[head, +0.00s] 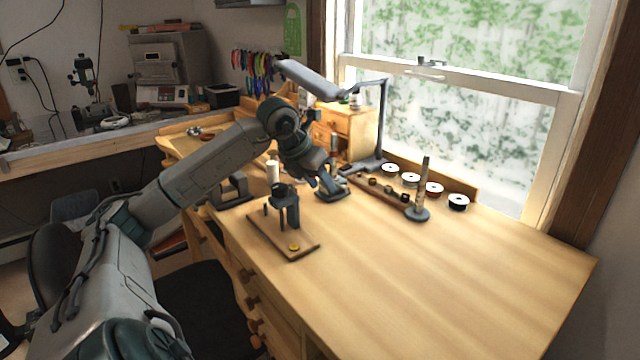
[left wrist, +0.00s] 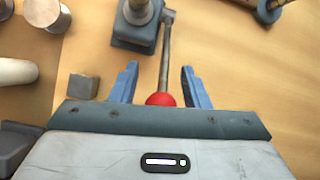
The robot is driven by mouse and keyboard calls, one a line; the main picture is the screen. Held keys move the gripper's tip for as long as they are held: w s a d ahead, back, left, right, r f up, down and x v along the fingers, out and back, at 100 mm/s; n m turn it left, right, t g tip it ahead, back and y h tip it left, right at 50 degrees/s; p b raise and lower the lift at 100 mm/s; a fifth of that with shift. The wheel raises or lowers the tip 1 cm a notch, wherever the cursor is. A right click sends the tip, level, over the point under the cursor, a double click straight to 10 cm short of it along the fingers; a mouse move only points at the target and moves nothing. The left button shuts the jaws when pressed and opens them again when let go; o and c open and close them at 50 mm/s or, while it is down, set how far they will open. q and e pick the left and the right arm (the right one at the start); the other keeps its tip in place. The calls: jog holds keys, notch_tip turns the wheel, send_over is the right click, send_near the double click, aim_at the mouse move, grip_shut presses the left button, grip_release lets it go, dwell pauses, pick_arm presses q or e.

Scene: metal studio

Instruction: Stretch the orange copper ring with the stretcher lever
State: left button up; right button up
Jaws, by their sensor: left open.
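The stretcher shows in the left wrist view with a blue-grey base (left wrist: 135,35) and a metal post. Its thin lever (left wrist: 165,60) runs toward me and ends in a red ball knob (left wrist: 160,99). My left gripper (left wrist: 159,70) is open, with one blue finger on each side of the lever and the knob close to the palm. In the head view my left gripper (head: 325,179) is over the stretcher's dark base (head: 334,195) and hides most of it. I cannot make out the orange copper ring. My right gripper is not in view.
A wooden board with a small dark press (head: 287,207) and a yellow disc (head: 294,247) stands in front. A ring mandrel (head: 422,190), a ring rack (head: 385,190) and several spools (head: 411,179) lie right. A metal block (left wrist: 83,87) is left of my fingers. The right tabletop is clear.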

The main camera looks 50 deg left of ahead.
pick_arm(q)
jog(key=b+v, duration=0.2)
jog(key=v, duration=0.8)
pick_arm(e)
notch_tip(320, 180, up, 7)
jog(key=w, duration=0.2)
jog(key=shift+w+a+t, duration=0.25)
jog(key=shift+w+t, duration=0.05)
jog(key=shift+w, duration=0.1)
pick_arm(q)
jog(key=shift+c, duration=0.4)
